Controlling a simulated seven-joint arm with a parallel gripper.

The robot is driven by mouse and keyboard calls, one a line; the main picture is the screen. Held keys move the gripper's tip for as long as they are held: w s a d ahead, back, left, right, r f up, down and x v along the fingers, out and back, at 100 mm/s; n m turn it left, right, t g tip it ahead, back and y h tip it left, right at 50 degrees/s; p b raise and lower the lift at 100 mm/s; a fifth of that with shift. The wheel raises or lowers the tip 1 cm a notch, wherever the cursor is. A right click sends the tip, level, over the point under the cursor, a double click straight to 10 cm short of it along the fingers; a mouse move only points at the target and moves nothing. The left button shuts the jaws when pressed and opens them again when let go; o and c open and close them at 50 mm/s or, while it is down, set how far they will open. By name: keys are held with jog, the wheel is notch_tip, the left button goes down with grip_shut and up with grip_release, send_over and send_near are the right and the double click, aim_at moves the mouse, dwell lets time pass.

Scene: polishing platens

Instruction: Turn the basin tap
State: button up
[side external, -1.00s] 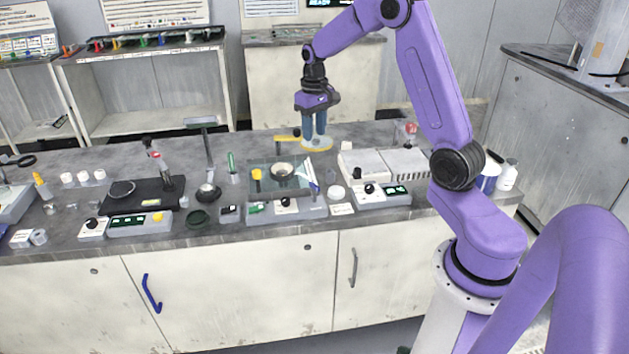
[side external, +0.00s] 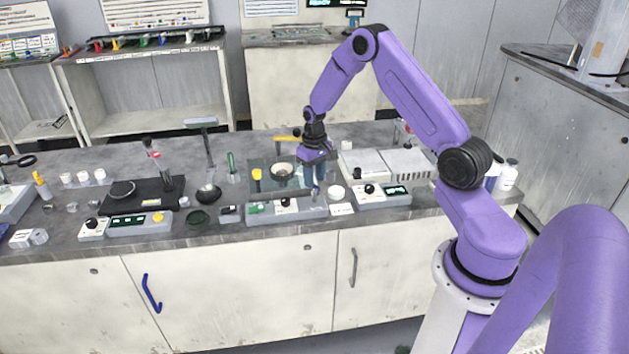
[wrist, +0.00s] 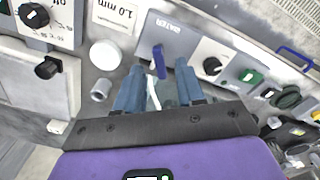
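The tap's blue lever (wrist: 159,62) stands out from a grey panel marked WATER (wrist: 176,40) in the wrist view. In the side view the lever (side external: 316,193) shows just below my fingers, at the right end of the grey control box (side external: 285,210). My gripper (wrist: 158,67) is open, with one blue finger on each side of the lever's line. I cannot tell whether the fingertips reach past the lever or touch it. A thin white piece (wrist: 153,94) shows between the fingers. The basin (side external: 262,186) lies left of my gripper (side external: 314,182), with a white round piece in it.
A black knob (wrist: 212,66) sits close beside the right finger in the wrist view. A white box (side external: 364,163) and a control box with a green display (side external: 384,197) stand to the right. A white disc (side external: 336,191) lies between.

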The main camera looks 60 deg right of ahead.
jog(key=shift+f, duration=0.85)
grip_shut()
jog(key=shift+m, duration=3.1)
grip_release()
